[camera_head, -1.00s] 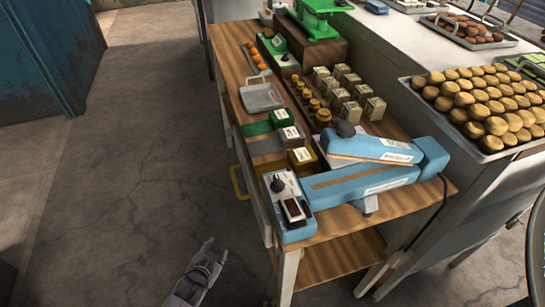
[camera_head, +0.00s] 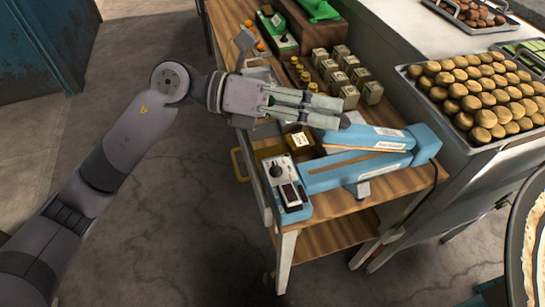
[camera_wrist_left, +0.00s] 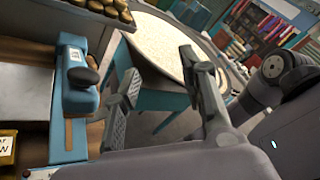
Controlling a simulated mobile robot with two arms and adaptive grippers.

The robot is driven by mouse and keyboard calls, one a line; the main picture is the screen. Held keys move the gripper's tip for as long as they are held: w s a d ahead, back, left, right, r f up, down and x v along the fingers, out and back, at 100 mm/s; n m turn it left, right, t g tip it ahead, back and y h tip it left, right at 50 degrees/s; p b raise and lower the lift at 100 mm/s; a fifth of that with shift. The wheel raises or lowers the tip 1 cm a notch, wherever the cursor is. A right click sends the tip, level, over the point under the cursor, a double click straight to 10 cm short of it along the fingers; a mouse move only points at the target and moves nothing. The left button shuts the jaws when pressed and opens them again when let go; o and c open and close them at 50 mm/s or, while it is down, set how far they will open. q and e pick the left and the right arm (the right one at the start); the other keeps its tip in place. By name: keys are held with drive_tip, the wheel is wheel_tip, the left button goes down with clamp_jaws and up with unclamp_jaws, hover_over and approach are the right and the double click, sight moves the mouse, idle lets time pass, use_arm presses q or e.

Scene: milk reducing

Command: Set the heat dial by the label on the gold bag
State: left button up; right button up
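The blue heat sealer (camera_head: 350,175) lies on the wooden cart top, with its control box (camera_head: 286,190) at the near left end. A dark heat dial (camera_head: 276,171) sits on the box's pale panel; its setting is too small to read. The gold bag (camera_head: 299,140) stands just behind the box with a pale label, unreadable here. Its edge shows in the left wrist view (camera_wrist_left: 6,148). My left gripper (camera_head: 340,112) hangs above the cart behind the sealer, pointing right. Its fingers are apart and empty in the wrist view (camera_wrist_left: 155,88). My right gripper is not in view.
Several small boxes (camera_head: 345,75) and yellow weights stand behind the sealer. A tray of round biscuits (camera_head: 490,150) is on the counter at right. A round griddle (camera_head: 515,240) is at the right edge. Floor left of the cart is open.

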use_arm(q)
drive_tip(key=a+f+m+t+y, duration=0.1)
drive_tip(key=a+f+m+y, duration=0.2)
drive_tip(key=a+y, duration=0.25)
drive_tip(key=t+y+p, duration=0.1)
drive_tip(key=t+y, duration=0.2)
drive_tip(key=y, duration=0.4)
approach(275, 166)
drive_tip(key=shift+m, duration=0.4)
drive_tip(key=p+x, duration=0.4)
drive_tip(key=x, duration=0.4)
drive_tip(key=shift+f+p, duration=0.25)
drive_tip(key=shift+p, duration=0.15)
drive_tip(key=shift+h, duration=0.25)
drive_tip(key=shift+c, duration=0.3)
drive_tip(key=shift+w, duration=0.1)
drive_tip(key=c, duration=0.8)
